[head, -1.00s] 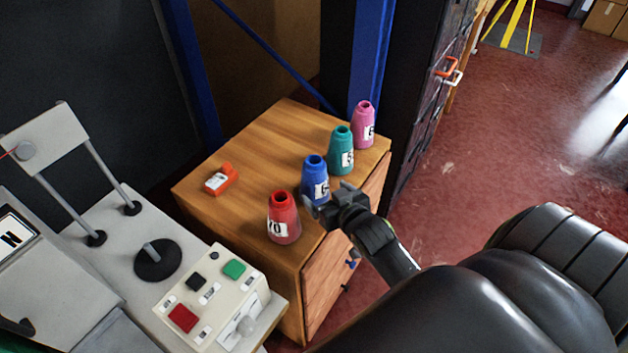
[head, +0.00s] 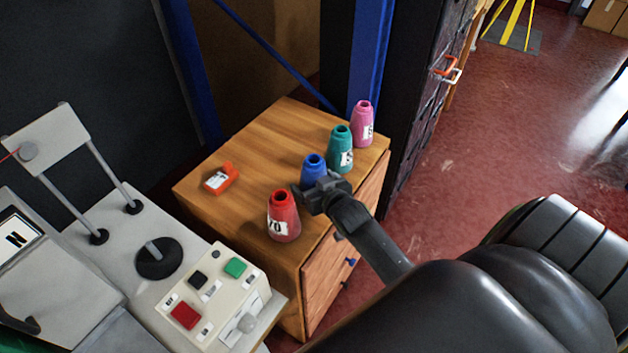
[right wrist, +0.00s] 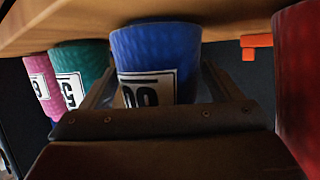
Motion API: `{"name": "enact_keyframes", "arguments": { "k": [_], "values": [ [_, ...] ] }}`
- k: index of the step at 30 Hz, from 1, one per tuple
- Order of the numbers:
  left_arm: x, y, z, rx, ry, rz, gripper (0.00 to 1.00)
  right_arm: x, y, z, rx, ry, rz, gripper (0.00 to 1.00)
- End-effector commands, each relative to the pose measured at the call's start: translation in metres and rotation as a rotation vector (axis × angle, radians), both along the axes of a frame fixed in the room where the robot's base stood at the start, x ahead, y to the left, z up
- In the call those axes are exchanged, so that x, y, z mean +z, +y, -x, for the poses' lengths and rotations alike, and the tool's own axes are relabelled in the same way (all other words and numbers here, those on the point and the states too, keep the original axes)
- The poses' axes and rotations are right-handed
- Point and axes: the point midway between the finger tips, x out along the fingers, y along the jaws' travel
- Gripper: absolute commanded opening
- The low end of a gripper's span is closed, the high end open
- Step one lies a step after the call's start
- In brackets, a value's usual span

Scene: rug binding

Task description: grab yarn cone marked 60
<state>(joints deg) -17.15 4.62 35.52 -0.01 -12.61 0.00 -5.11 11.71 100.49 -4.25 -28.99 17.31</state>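The blue yarn cone (head: 313,167) stands upright on the wooden cabinet, between the red and teal cones. In the right wrist view, which shows the scene upside down, the blue cone (right wrist: 157,55) carries a white label that reads 60 when turned over. My right gripper (head: 320,188) is at the near side of the blue cone and hides its lower part in the head view. Its fingers (right wrist: 165,90) stand on either side of the cone and look open, without a clear grip. My left gripper is not in view.
A red cone (head: 283,217) marked 70 stands close on the left; teal (head: 340,150) and pink (head: 362,125) cones stand behind to the right. An orange labelled object (head: 222,178) lies on the wooden cabinet top (head: 262,150). A control box (head: 212,295) is at the front left.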

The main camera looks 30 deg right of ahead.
Motion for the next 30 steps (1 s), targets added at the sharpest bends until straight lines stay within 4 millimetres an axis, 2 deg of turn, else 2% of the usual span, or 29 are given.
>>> {"name": "enact_keyframes", "arguments": {
  "k": [2,12,22,26,30],
  "values": [
    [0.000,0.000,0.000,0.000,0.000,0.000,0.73,0.000,0.000,0.000,0.000,0.000,0.000,0.73],
    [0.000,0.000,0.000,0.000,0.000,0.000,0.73,0.000,0.000,0.000,0.000,0.000,0.000,0.29],
    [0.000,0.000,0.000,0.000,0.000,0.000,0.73,0.008,0.000,0.000,0.001,-0.005,0.001,0.28],
    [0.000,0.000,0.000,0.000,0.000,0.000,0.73,0.027,0.000,-0.001,0.002,-0.007,0.002,0.28],
    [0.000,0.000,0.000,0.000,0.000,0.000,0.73,0.055,0.000,0.000,0.002,-0.008,0.002,0.28]
  ]
}}
